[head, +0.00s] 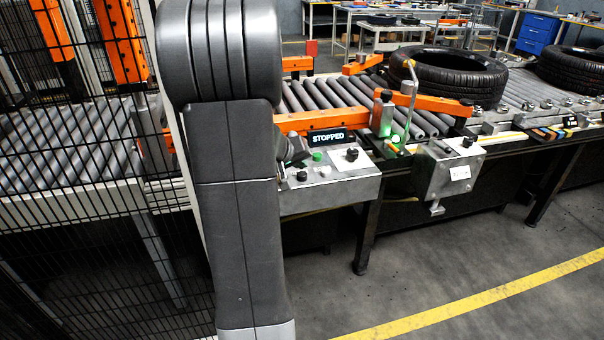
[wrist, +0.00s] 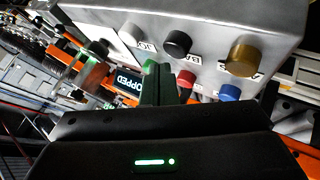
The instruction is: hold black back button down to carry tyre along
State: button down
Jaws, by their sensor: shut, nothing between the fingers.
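The grey control box (head: 335,192) carries the buttons and a display reading STOPPED (head: 328,138). In the wrist view a black button (wrist: 177,43) stands on the panel, with a partly readable label beside it. My gripper (wrist: 160,72) is shut and empty, its fingertips pointing at the panel near the black, red (wrist: 186,78) and green buttons. I cannot tell whether the tips touch anything. In the head view my gripper (head: 303,155) is mostly hidden behind my arm. A black tyre (head: 448,72) lies flat on the roller conveyor (head: 330,95).
A second tyre (head: 575,68) lies further right. White, brass (wrist: 243,60) and blue (wrist: 229,93) buttons share the panel. An orange bar (head: 350,118) runs behind the box. A smaller grey box (head: 447,172) hangs at the conveyor's front. A black mesh fence (head: 85,200) stands left.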

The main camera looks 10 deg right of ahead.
aim_at(300, 176)
jog(key=shift+r+p, duration=1.6)
jog(key=shift+r, duration=0.95)
jog(key=shift+f, duration=0.15)
notch_tip(300, 176, down, 2)
jog(key=shift+f+b, duration=0.25)
jog(key=shift+b, duration=0.75)
jog(key=r+p, duration=0.1)
jog(key=p, duration=0.2)
jog(key=shift+r+p, duration=0.1)
jog(key=shift+p, duration=0.3)
jog(key=shift+p, duration=0.45)
jog(key=shift+r+p, duration=1.4)
jog(key=shift+r, duration=1.25)
jog(key=shift+f, duration=0.1)
